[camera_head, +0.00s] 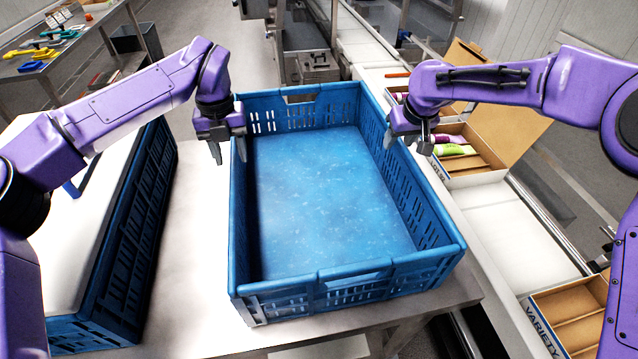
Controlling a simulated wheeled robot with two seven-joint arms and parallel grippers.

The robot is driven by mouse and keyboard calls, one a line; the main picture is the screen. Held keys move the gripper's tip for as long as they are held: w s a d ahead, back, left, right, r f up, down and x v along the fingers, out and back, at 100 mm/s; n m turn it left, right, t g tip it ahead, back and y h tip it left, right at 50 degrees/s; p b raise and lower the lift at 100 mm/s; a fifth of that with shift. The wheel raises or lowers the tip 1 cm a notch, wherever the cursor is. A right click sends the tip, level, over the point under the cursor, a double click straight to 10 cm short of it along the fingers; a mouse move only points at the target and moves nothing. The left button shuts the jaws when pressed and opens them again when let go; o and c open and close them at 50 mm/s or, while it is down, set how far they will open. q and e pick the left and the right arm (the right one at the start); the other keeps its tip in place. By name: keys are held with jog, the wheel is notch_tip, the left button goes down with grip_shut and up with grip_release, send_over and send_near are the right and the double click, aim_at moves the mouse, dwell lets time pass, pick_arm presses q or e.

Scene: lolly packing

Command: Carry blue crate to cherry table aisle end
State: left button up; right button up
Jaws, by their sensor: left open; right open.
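An empty blue crate (345,276) stands upright on a pale table (195,290) in the middle of the head view. Its inside floor is bare. My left gripper (229,152) is open at the crate's left wall, near its far left corner, with one finger outside the wall and one at its inner side. My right gripper (405,142) is open at the right wall, with its fingers pointing down around the rim. I cannot tell whether either gripper touches the crate. I cannot tell which place is the cherry table.
Another blue crate (128,240) with a white top stands close on the left. On the right, a conveyor (505,210) carries open cardboard boxes (470,160) with lollies; another box (570,310) is at lower right. A bench (50,65) with colourful tools stands far left. Grey floor (190,25) shows behind.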

aim_at(232, 159)
pick_arm(q)
jog(key=shift+f, duration=1.65)
pick_arm(e)
jog(key=shift+x, duration=1.65)
pick_arm(q)
jog(key=shift+c, duration=0.3)
pick_arm(e)
jog(key=shift+c, duration=0.3)
pick_arm(q)
grip_shut()
pick_arm(e)
grip_shut()
